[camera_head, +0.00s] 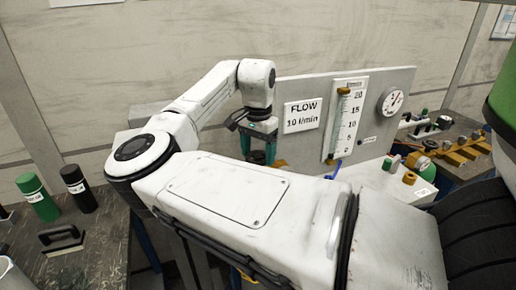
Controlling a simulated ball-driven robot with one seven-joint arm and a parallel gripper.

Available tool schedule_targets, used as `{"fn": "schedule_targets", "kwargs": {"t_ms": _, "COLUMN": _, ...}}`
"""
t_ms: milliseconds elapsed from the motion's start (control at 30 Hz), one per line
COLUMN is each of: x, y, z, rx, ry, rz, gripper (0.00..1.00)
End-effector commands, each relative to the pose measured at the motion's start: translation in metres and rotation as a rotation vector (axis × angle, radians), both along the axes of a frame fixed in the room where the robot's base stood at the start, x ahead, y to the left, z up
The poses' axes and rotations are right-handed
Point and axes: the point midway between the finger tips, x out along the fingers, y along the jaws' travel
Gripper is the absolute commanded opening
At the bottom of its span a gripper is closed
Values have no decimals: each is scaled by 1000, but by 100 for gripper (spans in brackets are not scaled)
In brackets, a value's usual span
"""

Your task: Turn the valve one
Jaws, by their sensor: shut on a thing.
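My gripper (258,154) points down in front of the left end of the grey flow panel. Its teal fingers are closed around a small dark piece (258,157) between them, which seems to be the valve's handle. A brass-coloured fitting (279,163) shows just right of the fingers. The rest of the valve is hidden behind my arm. The grey panel (300,86) carries a "FLOW 10 l/min" sign (303,115) and a flow tube with a scale (345,120). The float's position in the tube is too small to tell surely.
A round gauge (392,101) sits at the panel's right. A white block with coloured knobs (398,182) and a bench with brass fittings (468,152) lie right.

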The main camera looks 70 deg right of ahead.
Motion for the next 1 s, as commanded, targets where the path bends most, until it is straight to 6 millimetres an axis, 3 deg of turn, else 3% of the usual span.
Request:
{"fn": "schedule_targets", "kwargs": {"t_ms": 400, "x": -1, "y": 0, "z": 4, "rx": -1, "ry": 3, "rz": 355, "gripper": 44}}
{"fn": "schedule_targets", "kwargs": {"t_ms": 833, "x": 1, "y": 0, "z": 1, "rx": -2, "ry": -1, "rz": 395, "gripper": 44}}
{"fn": "schedule_targets", "kwargs": {"t_ms": 867, "x": 1, "y": 0, "z": 1, "rx": -2, "ry": -1, "rz": 395, "gripper": 77}}
{"fn": "schedule_targets", "kwargs": {"t_ms": 1000, "x": 1, "y": 0, "z": 1, "rx": -1, "ry": -1, "rz": 394, "gripper": 91}}
